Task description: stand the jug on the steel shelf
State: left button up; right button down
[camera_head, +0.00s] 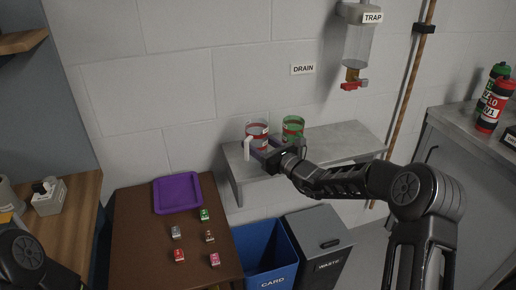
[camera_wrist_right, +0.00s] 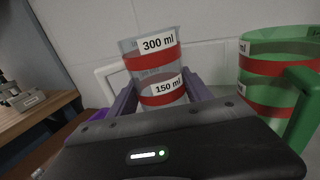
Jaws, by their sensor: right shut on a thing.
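A clear jug (camera_head: 257,129) with red bands and a white handle is at the left end of the steel shelf (camera_head: 335,140). In the right wrist view the clear jug (camera_wrist_right: 151,65) shows 300 ml and 150 ml labels and looks roughly upright. My right gripper (camera_head: 265,150) is shut on the clear jug, one finger on each side. Its base is hidden, so I cannot tell whether it touches the shelf. A green jug (camera_head: 293,125) with red bands stands on the shelf just right of it. My left gripper is out of view.
A brown table (camera_head: 135,245) with a purple tray (camera_head: 178,193) and several small coloured items is at lower left. A blue CARD bin (camera_head: 265,250) and grey WASTE bin (camera_head: 318,245) stand below the shelf. A TRAP bottle (camera_head: 358,45) hangs above. The shelf's right part is clear.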

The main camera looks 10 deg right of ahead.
notch_tip(320, 180, down, 2)
jog(key=shift+f, duration=0.2)
jog(key=shift+c, duration=2.3)
grip_release()
jog(key=shift+r, duration=0.1)
